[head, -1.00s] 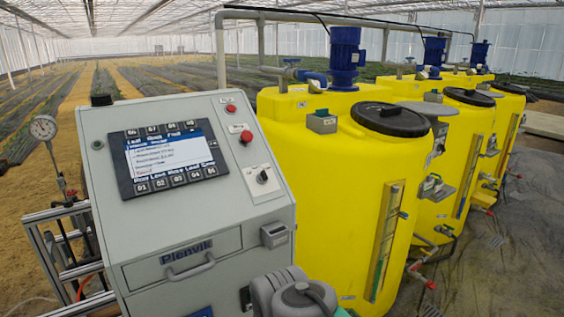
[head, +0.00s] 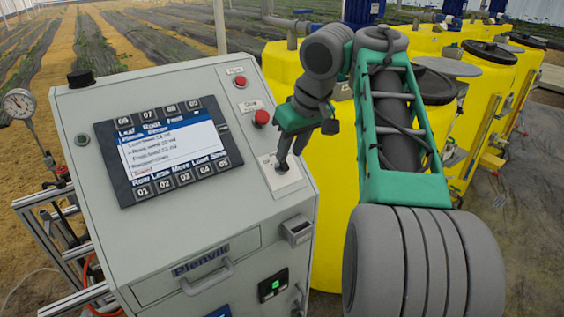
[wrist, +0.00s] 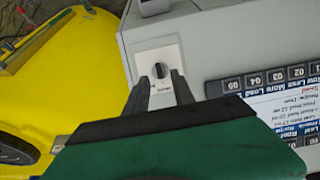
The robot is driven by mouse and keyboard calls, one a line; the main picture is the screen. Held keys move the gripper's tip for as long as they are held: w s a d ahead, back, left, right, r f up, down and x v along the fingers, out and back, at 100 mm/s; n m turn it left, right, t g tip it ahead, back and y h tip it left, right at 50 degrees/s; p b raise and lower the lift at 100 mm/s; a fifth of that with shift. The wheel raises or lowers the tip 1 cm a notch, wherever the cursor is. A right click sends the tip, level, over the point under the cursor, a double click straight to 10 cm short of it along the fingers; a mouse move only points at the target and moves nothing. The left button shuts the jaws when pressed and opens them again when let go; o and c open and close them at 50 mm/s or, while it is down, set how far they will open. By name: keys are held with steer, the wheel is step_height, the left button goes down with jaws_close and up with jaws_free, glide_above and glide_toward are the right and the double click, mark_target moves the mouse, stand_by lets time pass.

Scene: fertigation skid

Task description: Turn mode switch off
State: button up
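The mode switch is a small black knob on a pale plate (head: 287,184) on the sloped face of the grey control cabinet (head: 90,105), below the red button. In the head view my gripper (head: 284,168) points down at the knob and partly hides it. In the wrist view the black knob (wrist: 162,77) sits on its white plate just beyond my two fingertips (wrist: 160,74). The fingers are spread, one on each side of the knob, with a gap between them. Whether they touch the knob cannot be told.
A red mushroom button (head: 261,118) and a smaller red button (head: 240,80) lie above the switch plate. A screen with keys (head: 160,150) is to the left. Yellow tanks (head: 290,80) with lids and pumps stand behind and right of the cabinet.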

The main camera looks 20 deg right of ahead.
mark_target(286, 163)
steer(key=b+x, duration=0.2)
steer(key=x, duration=0.3)
steer(key=shift+d, duration=0.1)
steer(key=shift+c, duration=0.3)
jaws_close()
